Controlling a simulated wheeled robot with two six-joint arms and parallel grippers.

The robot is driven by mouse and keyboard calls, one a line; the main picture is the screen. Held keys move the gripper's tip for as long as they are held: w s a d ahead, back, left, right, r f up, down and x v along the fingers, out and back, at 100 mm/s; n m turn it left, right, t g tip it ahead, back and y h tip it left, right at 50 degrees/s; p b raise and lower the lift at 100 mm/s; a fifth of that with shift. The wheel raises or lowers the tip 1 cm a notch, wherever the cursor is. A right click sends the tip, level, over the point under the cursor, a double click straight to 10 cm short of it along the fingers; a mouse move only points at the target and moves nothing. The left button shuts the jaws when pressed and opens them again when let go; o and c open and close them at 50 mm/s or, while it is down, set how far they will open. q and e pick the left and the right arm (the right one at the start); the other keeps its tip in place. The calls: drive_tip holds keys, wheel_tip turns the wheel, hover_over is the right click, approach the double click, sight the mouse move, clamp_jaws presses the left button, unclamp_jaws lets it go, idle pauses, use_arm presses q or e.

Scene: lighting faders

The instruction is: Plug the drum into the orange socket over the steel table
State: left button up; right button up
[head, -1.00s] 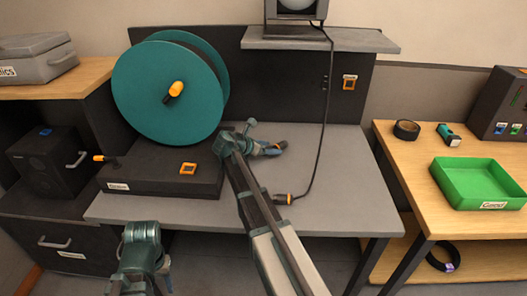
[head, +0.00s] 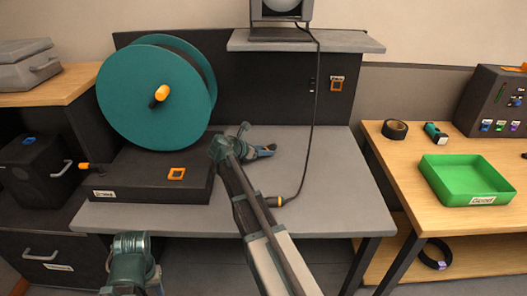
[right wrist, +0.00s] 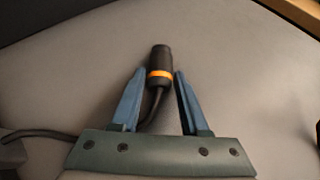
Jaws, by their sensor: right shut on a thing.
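The drum is a teal reel (head: 150,62) on a dark base (head: 150,188) at the left of the grey steel table (head: 320,205). An orange socket (head: 337,83) is on the dark back panel over the table, and another orange socket (head: 176,173) is on the base's top. My right gripper (head: 264,151) is over the table, right of the base. In the right wrist view, a black plug (right wrist: 160,62) with an orange band sits between its blue fingers (right wrist: 155,88), its cable trailing left. Only part of my left arm shows at bottom left; its gripper is out of view.
A lamp (head: 282,10) stands on the shelf (head: 350,43); its black cord (head: 313,120) hangs to another plug (head: 275,202) on the table. A green tray (head: 467,172) and tape roll (head: 394,129) are on the wooden table at right. The steel table's right side is clear.

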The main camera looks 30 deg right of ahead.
sight(264, 149)
clamp_jaws()
drive_tip(key=shift+r+p, duration=2.55)
drive_tip(key=shift+r, duration=0.05)
drive_tip(key=shift+f, duration=0.1)
